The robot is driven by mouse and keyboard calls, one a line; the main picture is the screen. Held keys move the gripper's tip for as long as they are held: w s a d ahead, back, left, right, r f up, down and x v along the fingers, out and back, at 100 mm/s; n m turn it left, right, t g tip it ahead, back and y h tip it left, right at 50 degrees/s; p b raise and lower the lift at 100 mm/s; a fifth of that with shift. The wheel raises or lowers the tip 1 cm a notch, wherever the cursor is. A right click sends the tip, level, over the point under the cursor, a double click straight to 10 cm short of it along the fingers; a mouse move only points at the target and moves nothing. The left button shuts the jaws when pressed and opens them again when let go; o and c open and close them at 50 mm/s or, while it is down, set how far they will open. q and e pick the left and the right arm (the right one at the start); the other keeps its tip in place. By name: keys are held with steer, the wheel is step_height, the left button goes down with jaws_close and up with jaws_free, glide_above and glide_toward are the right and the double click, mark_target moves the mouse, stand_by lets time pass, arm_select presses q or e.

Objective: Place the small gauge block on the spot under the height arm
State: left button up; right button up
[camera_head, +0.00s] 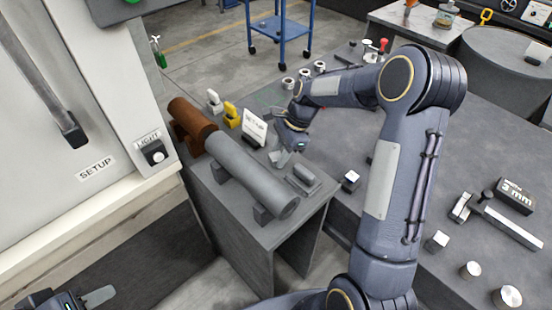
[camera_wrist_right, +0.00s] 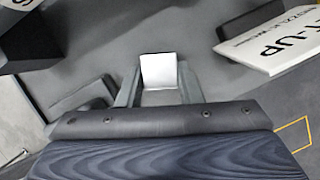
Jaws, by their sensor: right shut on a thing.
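My right gripper (camera_head: 282,158) is low at the right end of the small grey stand, beside the set-up sign. In the right wrist view its two fingers (camera_wrist_right: 158,88) are shut on a small block with a bright white face (camera_wrist_right: 159,70). In the head view the held block is too small and covered to make out clearly. I cannot pick out the height arm or the spot under it with certainty in either view. My left gripper (camera_head: 90,298) shows only partly at the lower left edge, far from the stand; its opening cannot be judged.
A long grey cylinder (camera_head: 255,178) and a brown one (camera_head: 190,122) lie along the grey stand (camera_head: 265,234). The set-up sign (camera_head: 254,130) stands behind the grey cylinder, close to my right gripper. A grey block on a plate (camera_head: 304,177) lies in front. Several small blocks are on the right bench (camera_head: 410,262).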

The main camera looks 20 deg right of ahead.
mark_target(274, 156)
jaws_close()
steer(key=shift+w+r, duration=0.1)
steer(key=shift+r, duration=0.4)
step_height(274, 156, up, 2)
steer(key=shift+r, duration=0.25)
steer(key=s+r+b, duration=0.1)
steer(key=s+r, duration=0.8)
steer(key=s, duration=0.5)
steer(key=shift+s+a+r, duration=0.2)
steer(key=shift+r, duration=0.05)
